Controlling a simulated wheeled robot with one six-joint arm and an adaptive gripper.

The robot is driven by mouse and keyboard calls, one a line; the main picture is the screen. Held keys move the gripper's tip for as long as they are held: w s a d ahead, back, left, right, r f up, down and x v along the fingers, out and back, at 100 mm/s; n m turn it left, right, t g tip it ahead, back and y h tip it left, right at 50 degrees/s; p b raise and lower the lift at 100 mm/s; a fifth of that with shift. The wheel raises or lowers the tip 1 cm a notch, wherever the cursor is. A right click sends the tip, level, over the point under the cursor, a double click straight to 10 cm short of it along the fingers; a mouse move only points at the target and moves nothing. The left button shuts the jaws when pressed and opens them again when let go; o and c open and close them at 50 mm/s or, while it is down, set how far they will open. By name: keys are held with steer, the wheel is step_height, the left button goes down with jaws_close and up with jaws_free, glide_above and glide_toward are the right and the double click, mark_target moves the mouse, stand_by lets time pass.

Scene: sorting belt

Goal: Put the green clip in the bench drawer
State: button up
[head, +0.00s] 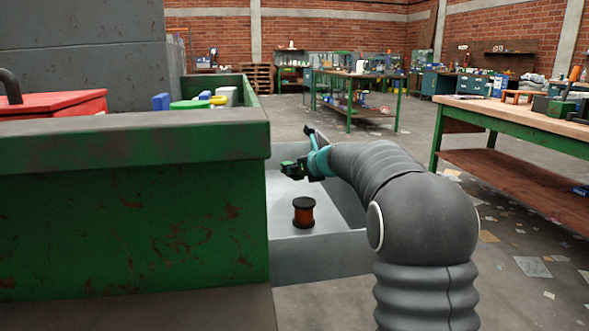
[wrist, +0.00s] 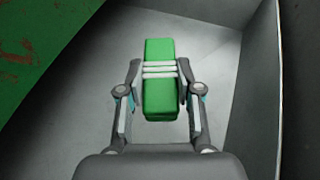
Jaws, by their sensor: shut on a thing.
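The green clip (wrist: 160,97), a long green block with pale bands across its middle, is between the two fingers of my gripper (wrist: 159,80) in the wrist view. My gripper is shut on it. In the head view my gripper (head: 303,168) is over the open grey bench drawer (head: 318,255), which stands out from the green bench (head: 130,220). In the wrist view the grey drawer floor (wrist: 95,115) lies below the clip, with a gap that is hard to judge.
A red box (head: 55,103) and several small coloured things are on the bench at left. A wooden-topped worktable (head: 530,113) stands at right, with open floor between.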

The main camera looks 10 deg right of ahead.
steer(key=shift+f+b, duration=0.3)
steer(key=shift+f, duration=0.25)
steer(key=o, duration=1)
steer(key=shift+r, duration=0.15)
steer(key=shift+s+r+p, duration=0.15)
steer(key=shift+r+p, duration=0.4)
steer(key=shift+r, duration=0.2)
steer(key=v, duration=1.1)
steer(key=shift+s+d, duration=0.2)
steer(key=shift+s, duration=0.05)
